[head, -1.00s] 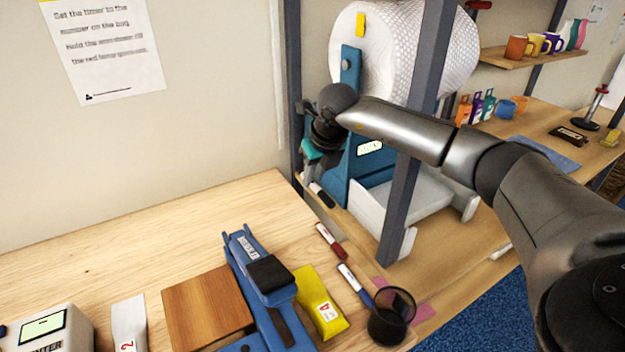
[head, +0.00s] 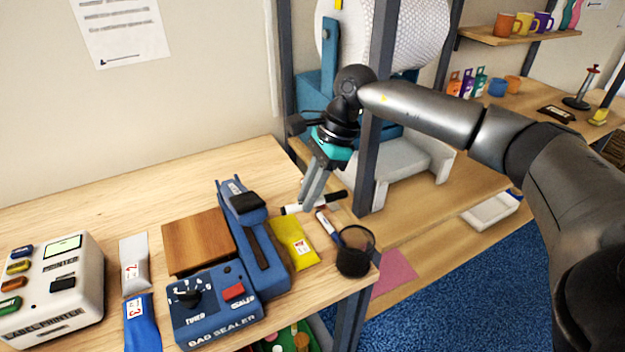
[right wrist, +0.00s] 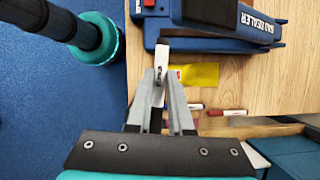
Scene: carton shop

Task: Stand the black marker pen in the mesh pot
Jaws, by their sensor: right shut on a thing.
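The black marker pen (head: 300,208), white with a black cap, is between the fingers of my right gripper (head: 311,205). It lies nearly level, its black end pointing right, above the bench. In the right wrist view the fingers (right wrist: 160,92) are shut on the pen, whose white end (right wrist: 162,60) sticks out beyond them. The dark mesh pot (head: 355,252) stands upright at the bench's right edge, to the right of and nearer than the gripper. It looks empty, but its bottom is hard to see. My left gripper is not in view.
A marker (head: 328,224) lies just behind the pot. A yellow packet (head: 294,243) and the blue bag sealer (head: 262,245) are to the left. A grey upright post (head: 373,140) stands close behind the right gripper. Blue carpet (head: 450,280) lies beyond the bench edge.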

